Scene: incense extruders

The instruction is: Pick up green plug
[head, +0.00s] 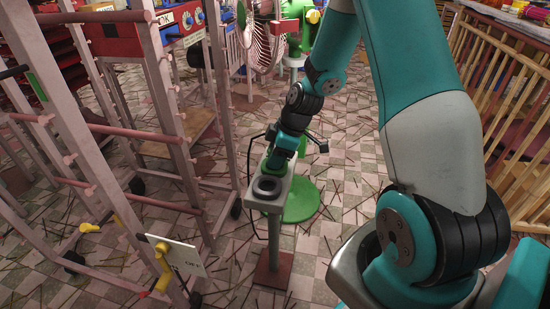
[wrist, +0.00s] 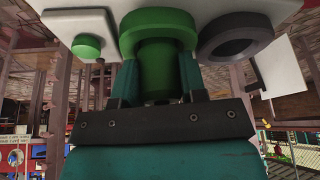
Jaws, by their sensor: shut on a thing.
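The green plug (wrist: 157,72) is a short green cylinder in the wrist view, between the two fingers of my gripper (wrist: 157,84). My gripper is shut on it. A thick green ring (wrist: 156,20) lies right at the plug's far end; I cannot tell whether the plug is still inside it. In the head view my gripper (head: 276,162) points down at the top of a narrow pedestal (head: 272,202). Green shows just under the fingers there, but my wrist and gripper hide most of the plug.
A black ring (head: 267,187) sits beside the green one on the pedestal and shows in the wrist view (wrist: 235,38). A green button (wrist: 86,46) is on the other side. A pink rack (head: 130,210) with a white sign (head: 178,256) stands left; a wooden slatted rail (head: 505,110) stands right.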

